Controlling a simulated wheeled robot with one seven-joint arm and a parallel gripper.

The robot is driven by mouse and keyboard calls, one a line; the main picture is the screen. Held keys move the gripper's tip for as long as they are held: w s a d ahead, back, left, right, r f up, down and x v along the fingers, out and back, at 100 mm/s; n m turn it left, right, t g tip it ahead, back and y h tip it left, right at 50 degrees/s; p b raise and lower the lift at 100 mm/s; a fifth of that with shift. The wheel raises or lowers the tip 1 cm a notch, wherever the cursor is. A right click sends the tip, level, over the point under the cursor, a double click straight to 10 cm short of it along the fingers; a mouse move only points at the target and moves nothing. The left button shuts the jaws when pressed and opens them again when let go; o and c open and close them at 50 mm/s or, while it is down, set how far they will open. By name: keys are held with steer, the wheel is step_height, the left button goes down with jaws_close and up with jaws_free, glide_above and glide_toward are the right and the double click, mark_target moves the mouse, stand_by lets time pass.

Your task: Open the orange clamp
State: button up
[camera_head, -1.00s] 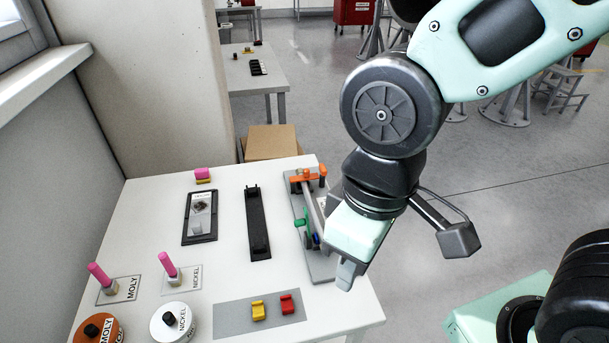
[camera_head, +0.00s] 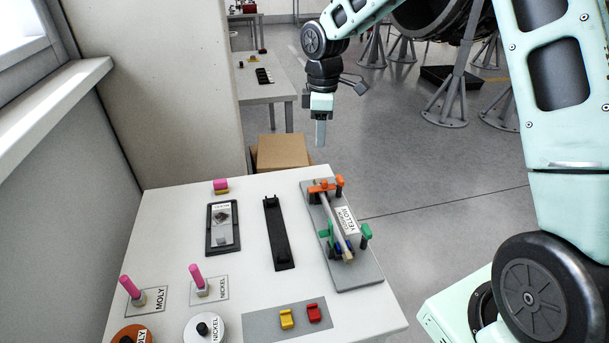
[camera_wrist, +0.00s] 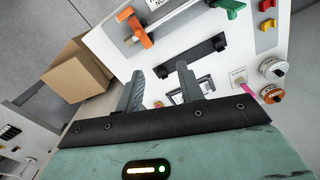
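The orange clamp (camera_head: 325,186) is at the far end of a grey fixture plate (camera_head: 362,274) on the white table. Its orange bar lies across the far end of a rod (camera_head: 333,222). The orange clamp also shows at the top of the wrist view (camera_wrist: 141,33). My gripper (camera_head: 320,143) hangs fingers down beyond the table's far edge, apart from the clamp. In the wrist view its two fingers (camera_wrist: 160,70) are spread with nothing between them.
A black bar (camera_head: 277,235) and a framed panel (camera_head: 222,228) lie to the left. A cardboard box (camera_head: 281,152) stands beyond the table.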

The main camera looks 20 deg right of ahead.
mark_target(325, 180)
steer(key=w+d+f, duration=0.2)
steer(key=w+d, duration=0.2)
steer(key=f+p, duration=0.1)
steer(key=f, duration=0.4)
steer(key=f+p, duration=0.2)
steer(key=f, duration=0.4)
steer(key=f+p, duration=0.1)
steer(key=f, duration=0.4)
steer(key=shift+s+a+f+p, duration=0.1)
steer(key=shift+s+f+p, duration=0.2)
steer(key=shift+p, duration=0.1)
jaws_close()
